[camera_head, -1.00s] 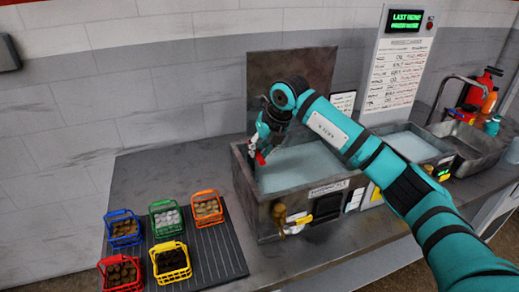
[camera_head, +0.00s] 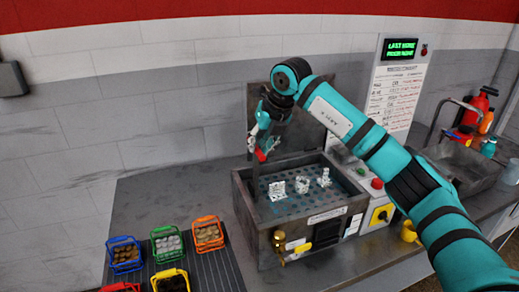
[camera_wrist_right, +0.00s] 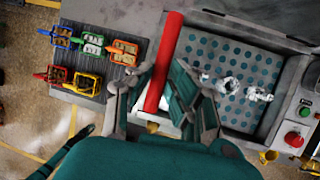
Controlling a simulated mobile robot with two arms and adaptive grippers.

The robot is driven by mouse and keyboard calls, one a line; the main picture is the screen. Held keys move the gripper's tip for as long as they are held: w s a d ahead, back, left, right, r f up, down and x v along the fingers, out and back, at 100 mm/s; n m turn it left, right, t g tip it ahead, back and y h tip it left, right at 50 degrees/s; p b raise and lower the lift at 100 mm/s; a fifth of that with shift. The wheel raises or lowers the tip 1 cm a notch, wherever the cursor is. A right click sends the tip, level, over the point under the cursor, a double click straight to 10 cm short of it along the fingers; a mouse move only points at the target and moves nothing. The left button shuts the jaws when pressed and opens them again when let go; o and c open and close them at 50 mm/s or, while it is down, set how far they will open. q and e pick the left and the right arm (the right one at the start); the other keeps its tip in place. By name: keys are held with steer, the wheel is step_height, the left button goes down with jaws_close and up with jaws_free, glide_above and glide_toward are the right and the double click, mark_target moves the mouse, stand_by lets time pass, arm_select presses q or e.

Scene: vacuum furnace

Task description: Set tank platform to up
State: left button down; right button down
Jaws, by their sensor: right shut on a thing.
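The tank (camera_head: 246,215) is an open grey metal box on the bench. Its perforated platform (camera_head: 285,207) shows near the rim, with three small silvery parts on it; the platform also shows in the wrist view (camera_wrist_right: 225,100). A red lever handle (camera_head: 260,155) sits at the tank's left side, above the rim; it is a long red bar in the wrist view (camera_wrist_right: 163,65). My right gripper (camera_head: 266,142) is shut on the red handle, its fingers on both sides of it in the wrist view (camera_wrist_right: 158,85). My left gripper is not in view.
Several coloured baskets of small parts, including a green one (camera_head: 167,243), stand on a ribbed mat left of the tank. A box with a red button (camera_head: 377,184) and a sink (camera_head: 460,165) lie to the right. Bare bench separates mat and tank.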

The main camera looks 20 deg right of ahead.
steer(key=shift+w+r, duration=0.15)
steer(key=shift+r, duration=0.3)
steer(key=c, duration=1.2)
jaws_free()
steer(key=shift+c, duration=0.2)
steer(key=shift+f, duration=0.2)
steer(key=v, duration=1.2)
steer(key=shift+s, duration=0.2)
